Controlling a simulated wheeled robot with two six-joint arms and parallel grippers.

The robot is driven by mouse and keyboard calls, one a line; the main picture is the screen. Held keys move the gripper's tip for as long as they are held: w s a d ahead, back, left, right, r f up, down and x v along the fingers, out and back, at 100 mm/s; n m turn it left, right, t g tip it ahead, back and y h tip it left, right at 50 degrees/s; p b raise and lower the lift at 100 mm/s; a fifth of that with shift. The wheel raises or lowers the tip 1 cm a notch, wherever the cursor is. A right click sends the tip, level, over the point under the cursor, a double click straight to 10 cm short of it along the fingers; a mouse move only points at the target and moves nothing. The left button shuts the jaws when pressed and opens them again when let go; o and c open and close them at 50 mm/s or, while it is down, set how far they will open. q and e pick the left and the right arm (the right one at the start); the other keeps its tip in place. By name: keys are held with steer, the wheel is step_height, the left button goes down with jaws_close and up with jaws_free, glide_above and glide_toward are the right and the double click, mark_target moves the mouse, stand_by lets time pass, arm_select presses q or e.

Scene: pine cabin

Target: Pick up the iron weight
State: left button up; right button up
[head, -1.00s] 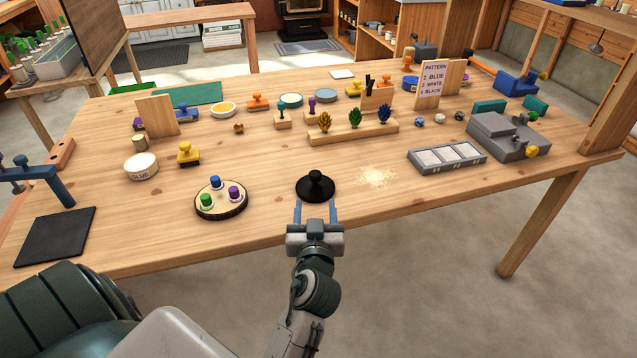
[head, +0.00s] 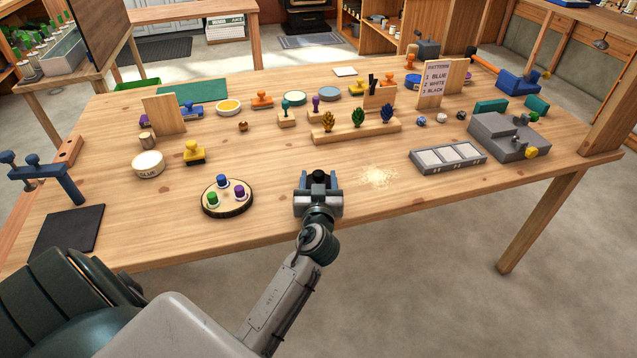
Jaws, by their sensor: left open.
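The iron weight (head: 319,176) is black with a round knob and sits on the wooden table (head: 390,215) near the front edge. Only its knob and upper part show; my gripper hides most of its base. My left gripper (head: 319,185) is over the weight's near side, with its open fingers to the left and right of the knob. I cannot tell whether the fingers touch it. My right gripper is not in view.
A round wood slice (head: 227,211) with small coloured pegs stands to the left. A patch of sawdust (head: 378,176) and a grey tray (head: 448,158) lie to the right. A wooden rack (head: 355,133) with coloured pinecone shapes stands behind.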

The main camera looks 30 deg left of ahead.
arm_select(q)
jaws_close()
stand_by(1.4)
steer(key=shift+r, duration=0.15)
